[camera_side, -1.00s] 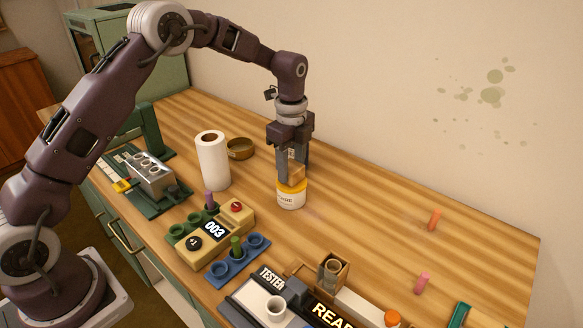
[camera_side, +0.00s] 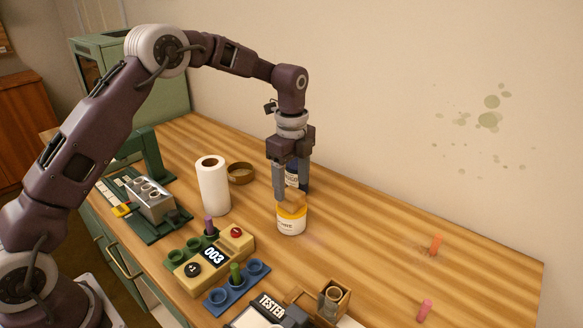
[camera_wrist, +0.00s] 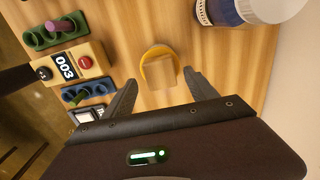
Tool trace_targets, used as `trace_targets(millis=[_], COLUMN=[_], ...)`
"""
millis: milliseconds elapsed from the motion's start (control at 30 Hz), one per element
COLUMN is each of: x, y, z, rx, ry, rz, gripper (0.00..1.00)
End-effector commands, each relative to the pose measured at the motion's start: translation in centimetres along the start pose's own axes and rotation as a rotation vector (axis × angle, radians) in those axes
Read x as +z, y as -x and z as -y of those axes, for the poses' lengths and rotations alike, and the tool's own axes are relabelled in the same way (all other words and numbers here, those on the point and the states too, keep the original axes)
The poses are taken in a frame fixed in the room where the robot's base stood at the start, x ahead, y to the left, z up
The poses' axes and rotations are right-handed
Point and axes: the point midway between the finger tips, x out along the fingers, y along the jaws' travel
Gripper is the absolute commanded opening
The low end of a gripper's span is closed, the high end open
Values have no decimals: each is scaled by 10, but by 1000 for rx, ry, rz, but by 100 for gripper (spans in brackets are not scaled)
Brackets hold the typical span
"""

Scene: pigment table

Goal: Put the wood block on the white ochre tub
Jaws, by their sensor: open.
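The white ochre tub (camera_side: 291,226) stands upright on the table, with a yellow lid and a partly readable label. The wood block (camera_side: 293,201) rests on top of its lid. In the wrist view the wood block (camera_wrist: 160,73) covers much of the lid, and the lid's yellow rim (camera_wrist: 158,50) shows around its far side. My gripper (camera_side: 291,192) is right above the tub, at the block's height. In the wrist view its fingers (camera_wrist: 163,88) are spread on either side of the block, with gaps between.
A dark blue jar with a white lid (camera_wrist: 245,10) stands close behind the tub. A paper roll (camera_side: 213,186) and a brass ring-like dish (camera_side: 240,173) are to the left. A yellow device reading 003 (camera_side: 212,258) and a blue rack (camera_side: 236,289) stand in front. The table's right is mostly clear.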

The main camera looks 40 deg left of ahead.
Motion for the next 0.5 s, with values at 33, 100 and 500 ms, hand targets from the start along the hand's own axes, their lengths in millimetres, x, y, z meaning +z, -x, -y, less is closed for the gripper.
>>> trace_targets(millis=[33, 100, 500], x=[0, 0, 0], y=[16, 36, 88], z=[2, 1, 0], rx=[-7, -7, 0], ry=[0, 0, 0], rz=[0, 0, 0], gripper=[66, 66, 66])
